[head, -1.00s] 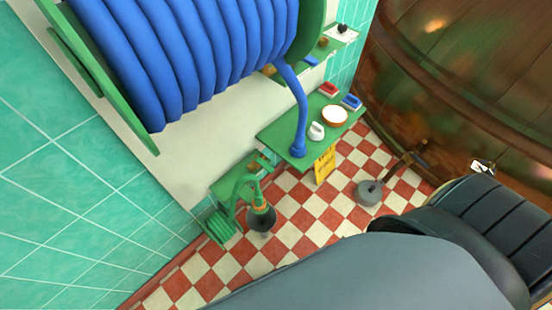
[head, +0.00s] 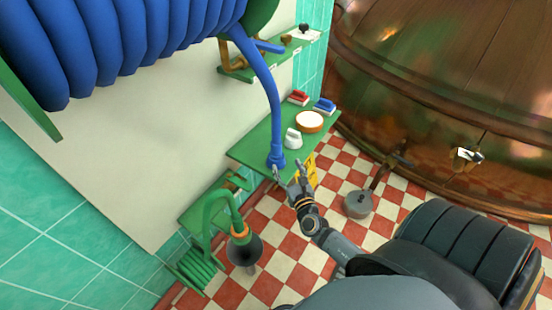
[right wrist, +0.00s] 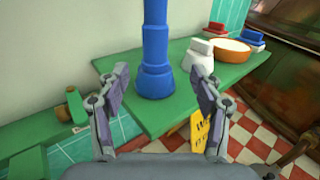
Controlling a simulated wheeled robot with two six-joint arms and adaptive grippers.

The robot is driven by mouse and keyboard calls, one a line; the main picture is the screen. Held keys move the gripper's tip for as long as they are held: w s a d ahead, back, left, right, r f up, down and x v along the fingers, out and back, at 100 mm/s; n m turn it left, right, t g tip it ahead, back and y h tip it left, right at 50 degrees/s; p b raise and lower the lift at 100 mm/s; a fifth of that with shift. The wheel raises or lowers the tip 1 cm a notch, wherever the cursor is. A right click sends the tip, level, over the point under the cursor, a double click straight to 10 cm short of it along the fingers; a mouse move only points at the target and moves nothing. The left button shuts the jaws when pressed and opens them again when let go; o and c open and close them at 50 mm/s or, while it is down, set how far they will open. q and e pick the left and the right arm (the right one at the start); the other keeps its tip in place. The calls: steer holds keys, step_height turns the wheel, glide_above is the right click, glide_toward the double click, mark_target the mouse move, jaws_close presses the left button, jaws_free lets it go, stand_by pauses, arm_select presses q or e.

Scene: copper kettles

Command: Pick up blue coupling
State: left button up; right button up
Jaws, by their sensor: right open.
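The blue coupling (head: 276,160) stands upright on the green shelf (head: 248,150), at the lower end of the blue hose (head: 266,85). In the right wrist view the coupling (right wrist: 155,80) is a stepped blue cylinder in the middle, with the hose rising out of the top. My right gripper (head: 288,175) is close to the coupling on its near side. In the right wrist view my right gripper (right wrist: 157,82) has its fingers spread on either side of the coupling, with gaps, and is empty. My left gripper is not in view.
A white brush (head: 293,138), an orange-rimmed white bowl (head: 309,122), a red brush (head: 299,97) and a blue brush (head: 324,105) sit farther along the shelf. A yellow sign (head: 306,172) hangs below the edge. A copper kettle (head: 450,110) stands at right.

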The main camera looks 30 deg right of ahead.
mark_target(276, 141)
steer(key=x, duration=0.5)
steer(key=shift+w, duration=0.15)
steer(key=shift+w+r, duration=0.1)
steer(key=shift+w, duration=0.15)
steer(key=x, duration=0.4)
steer(key=shift+w+a, duration=0.15)
steer(key=shift+a, duration=0.1)
steer(key=shift+w, duration=0.3)
steer(key=shift+d, duration=0.1)
steer(key=c, duration=1.2)
steer(key=shift+r+p, duration=0.5)
steer(key=shift+p, duration=0.05)
step_height(276, 141, up, 4)
steer(key=p, duration=0.2)
steer(key=shift+f+p, duration=0.15)
steer(key=shift+p, duration=0.25)
step_height(276, 141, up, 6)
steer(key=p, duration=0.3)
steer(key=shift+f+p, duration=0.25)
steer(key=shift+p, duration=0.05)
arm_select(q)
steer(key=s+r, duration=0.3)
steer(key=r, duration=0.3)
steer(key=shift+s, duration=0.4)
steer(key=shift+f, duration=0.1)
arm_select(e)
steer(key=shift+f, duration=0.15)
